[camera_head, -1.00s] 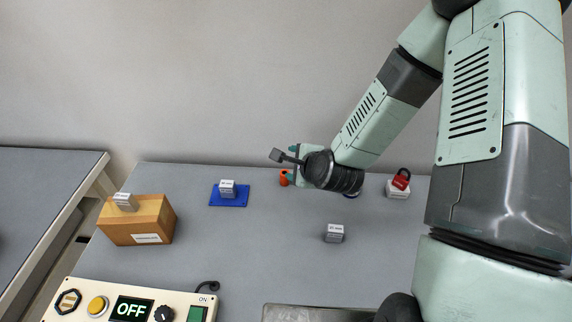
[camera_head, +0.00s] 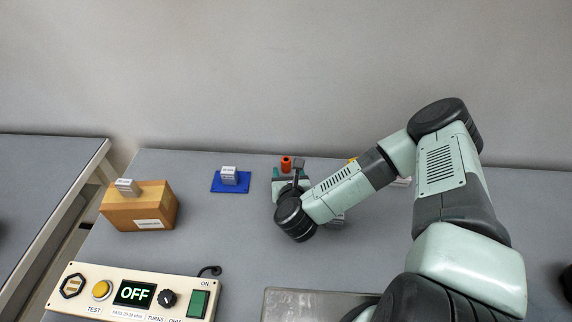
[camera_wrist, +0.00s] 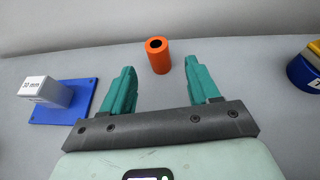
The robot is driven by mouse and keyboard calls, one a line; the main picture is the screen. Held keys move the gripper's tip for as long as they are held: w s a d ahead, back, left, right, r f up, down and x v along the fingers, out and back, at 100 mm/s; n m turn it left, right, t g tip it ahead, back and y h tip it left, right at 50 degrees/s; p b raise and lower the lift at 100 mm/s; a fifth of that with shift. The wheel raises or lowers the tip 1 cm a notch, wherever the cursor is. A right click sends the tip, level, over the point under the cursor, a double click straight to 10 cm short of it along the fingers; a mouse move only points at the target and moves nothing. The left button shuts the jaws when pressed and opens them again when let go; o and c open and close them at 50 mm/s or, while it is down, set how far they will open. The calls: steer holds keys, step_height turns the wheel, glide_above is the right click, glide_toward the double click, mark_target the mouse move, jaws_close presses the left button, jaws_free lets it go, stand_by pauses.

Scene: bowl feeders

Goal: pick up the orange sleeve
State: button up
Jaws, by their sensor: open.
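The orange sleeve (camera_head: 286,163) is a short upright tube with a dark hole in its top, standing on the grey table towards the back. It also shows in the wrist view (camera_wrist: 158,56), beyond and between the two fingertips. My gripper (camera_head: 290,170) is open and empty, with green fingers spread apart; they also show in the wrist view (camera_wrist: 162,74). The sleeve is a little ahead of the fingers and not between them. In the head view the gripper stands just in front of the sleeve, whose lower part is close to the fingertips.
A blue plate (camera_head: 231,184) with a pale labelled block (camera_head: 229,175) lies left of the gripper. A brown box (camera_head: 140,210) stands further left. A control panel (camera_head: 135,295) reading OFF is at the front. A blue and yellow object (camera_wrist: 306,72) is at the right in the wrist view.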

mark_target(286, 166)
steer(key=shift+x, duration=3.1)
steer(key=shift+a, duration=0.1)
steer(key=c, duration=1)
